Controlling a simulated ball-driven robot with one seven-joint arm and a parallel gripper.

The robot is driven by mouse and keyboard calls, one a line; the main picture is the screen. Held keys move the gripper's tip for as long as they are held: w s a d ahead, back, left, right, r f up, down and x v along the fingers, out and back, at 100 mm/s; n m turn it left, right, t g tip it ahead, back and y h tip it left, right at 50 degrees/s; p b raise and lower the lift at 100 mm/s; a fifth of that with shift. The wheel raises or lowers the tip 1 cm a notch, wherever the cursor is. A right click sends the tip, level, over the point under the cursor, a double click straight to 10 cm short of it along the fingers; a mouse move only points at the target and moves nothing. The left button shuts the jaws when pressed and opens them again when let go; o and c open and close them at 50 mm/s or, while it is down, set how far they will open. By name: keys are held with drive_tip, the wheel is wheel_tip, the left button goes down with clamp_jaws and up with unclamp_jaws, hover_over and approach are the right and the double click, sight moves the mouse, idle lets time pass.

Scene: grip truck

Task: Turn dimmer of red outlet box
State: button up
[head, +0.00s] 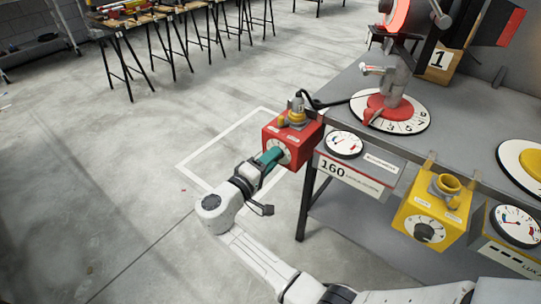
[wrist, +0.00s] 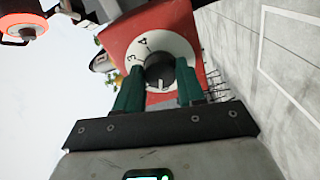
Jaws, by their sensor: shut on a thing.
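The red outlet box (head: 302,152) hangs at the left corner of the grey table. Its front carries a round white dial plate (wrist: 178,46) with dark digits, and a dark dimmer knob (wrist: 160,72) with a light pointer mark sits at its centre. My gripper (head: 272,156) meets the front of the box from the left. In the wrist view its two green fingers (wrist: 160,84) are on either side of the knob and shut on it. In the head view the gripper hides the knob and part of the dial.
A gauge (head: 344,144) and a sign reading 160 (head: 345,175) are beside the box. A yellow outlet box (head: 408,222) with its own dial hangs further right. A lamp on a round numbered base (head: 415,118) stands on the table. Open floor lies to the left.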

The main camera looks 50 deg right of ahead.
drive_tip(key=shift+w+n+p, duration=0.1)
drive_tip(key=shift+n+p, duration=0.4)
drive_tip(key=shift+n, duration=0.6)
drive_tip(key=o, duration=1)
drive_tip(key=shift+o, duration=0.2)
drive_tip(key=a, duration=1)
drive_tip(key=shift+s+a, duration=0.2)
drive_tip(key=shift+a, duration=0.2)
